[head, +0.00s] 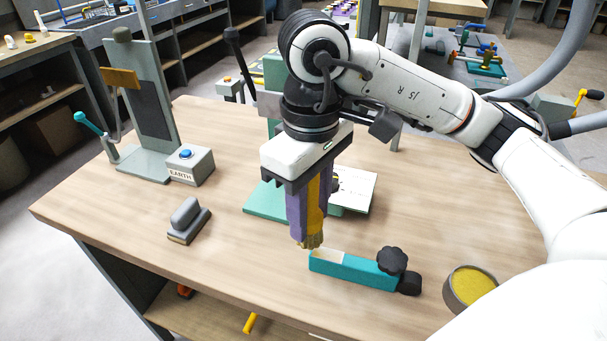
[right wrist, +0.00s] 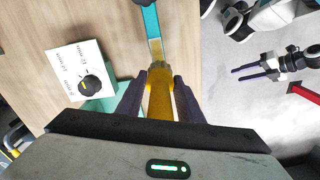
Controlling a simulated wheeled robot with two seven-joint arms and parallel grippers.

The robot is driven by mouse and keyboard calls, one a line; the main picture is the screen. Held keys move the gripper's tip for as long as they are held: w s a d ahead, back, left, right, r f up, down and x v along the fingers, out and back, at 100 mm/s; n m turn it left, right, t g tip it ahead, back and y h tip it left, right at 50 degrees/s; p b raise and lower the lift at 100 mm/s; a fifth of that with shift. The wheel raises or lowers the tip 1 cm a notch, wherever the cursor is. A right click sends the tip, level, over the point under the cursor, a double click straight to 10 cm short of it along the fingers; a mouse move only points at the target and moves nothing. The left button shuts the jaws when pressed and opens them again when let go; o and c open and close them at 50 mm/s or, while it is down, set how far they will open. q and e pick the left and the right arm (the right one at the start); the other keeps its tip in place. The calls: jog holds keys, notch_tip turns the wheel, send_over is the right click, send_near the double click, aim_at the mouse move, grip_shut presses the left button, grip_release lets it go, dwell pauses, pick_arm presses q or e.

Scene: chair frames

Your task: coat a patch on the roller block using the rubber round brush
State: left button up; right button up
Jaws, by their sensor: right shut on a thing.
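My right gripper (head: 308,222) points down and is shut on the yellow handle of the round brush (head: 313,205). The brush's bristles (head: 311,241) are at the bottom, close to the left end of the teal roller block (head: 355,270); I cannot tell whether they touch. A pale patch (head: 328,256) shows on that end of the block. The right wrist view shows the brush (right wrist: 160,95) between the fingers, its tip overlapping the patch end of the teal block (right wrist: 151,22). My left gripper (right wrist: 258,73) shows in the right wrist view, its fingers apart and empty.
A black knob (head: 391,260) sits on the block's right part. A round tin of yellow material (head: 471,286) stands to its right. A grey-handled block (head: 188,220), an EARTH button box (head: 190,165) and a green stand (head: 140,110) are at left.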

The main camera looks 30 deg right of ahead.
aim_at(310, 186)
notch_tip(310, 186, up, 3)
jog(key=shift+f+p, duration=0.15)
jog(key=shift+p, duration=0.65)
jog(key=shift+r+p, duration=0.55)
jog(key=shift+r, duration=0.2)
jog(key=shift+r+p, duration=0.4)
jog(key=shift+r, duration=0.15)
pick_arm(q)
jog(key=shift+s+a+r, duration=0.4)
jog(key=shift+r, duration=0.15)
jog(key=shift+s+a+r, duration=0.35)
jog(key=shift+s+r, duration=0.05)
jog(key=shift+r, duration=0.15)
jog(key=shift+d, duration=0.1)
